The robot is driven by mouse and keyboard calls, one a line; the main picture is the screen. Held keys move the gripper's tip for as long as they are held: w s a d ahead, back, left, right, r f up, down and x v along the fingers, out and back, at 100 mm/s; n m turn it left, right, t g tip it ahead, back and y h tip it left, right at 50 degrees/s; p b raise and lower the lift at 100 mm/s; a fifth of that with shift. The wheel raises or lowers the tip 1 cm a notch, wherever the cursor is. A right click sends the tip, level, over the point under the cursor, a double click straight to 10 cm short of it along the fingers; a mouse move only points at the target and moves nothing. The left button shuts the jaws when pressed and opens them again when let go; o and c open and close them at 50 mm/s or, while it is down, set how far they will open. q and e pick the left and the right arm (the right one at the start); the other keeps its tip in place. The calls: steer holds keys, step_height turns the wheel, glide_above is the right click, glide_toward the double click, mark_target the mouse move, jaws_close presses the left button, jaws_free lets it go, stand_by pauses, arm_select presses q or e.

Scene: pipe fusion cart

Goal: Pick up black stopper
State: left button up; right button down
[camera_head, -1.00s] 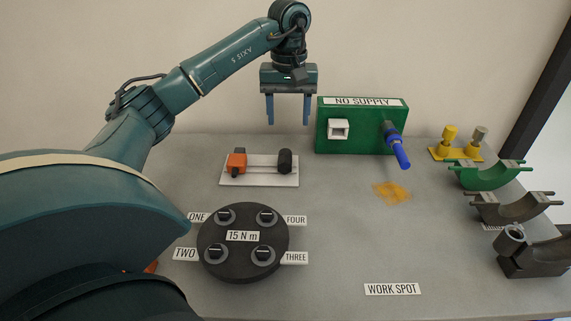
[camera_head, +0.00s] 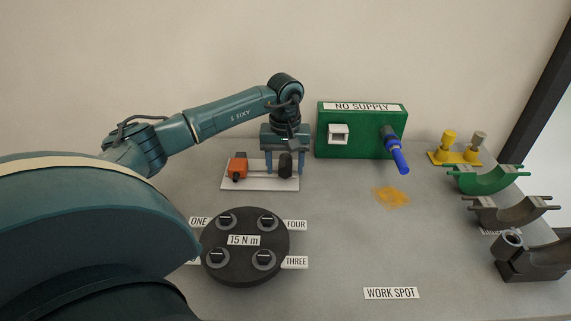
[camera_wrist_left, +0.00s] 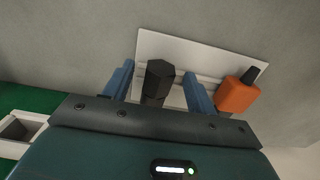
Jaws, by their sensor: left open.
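The black stopper (camera_head: 285,164) stands at the right end of a small white tray (camera_head: 258,184) in the head view. It also shows in the left wrist view (camera_wrist_left: 157,82), between the two blue fingers. My left gripper (camera_head: 282,168) is open and lowered over the stopper, one finger on each side. In the wrist view the left gripper (camera_wrist_left: 160,85) shows gaps between the stopper and both fingers. An orange piece with a dark top (camera_head: 238,167) sits at the left end of the tray, outside the fingers. My right gripper is not in view.
A green box labelled NO SUPPLY (camera_head: 350,145) stands close to the right of the gripper, with a blue-handled part (camera_head: 398,155). A black round plate (camera_head: 244,275) lies in front. Green and grey cradles (camera_head: 488,180) line the right edge. The surface near WORK SPOT (camera_head: 390,293) is clear.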

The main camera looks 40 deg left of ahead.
arm_select(q)
steer(key=shift+c, duration=0.6)
steer(key=c, duration=1)
steer(key=shift+o, duration=0.2)
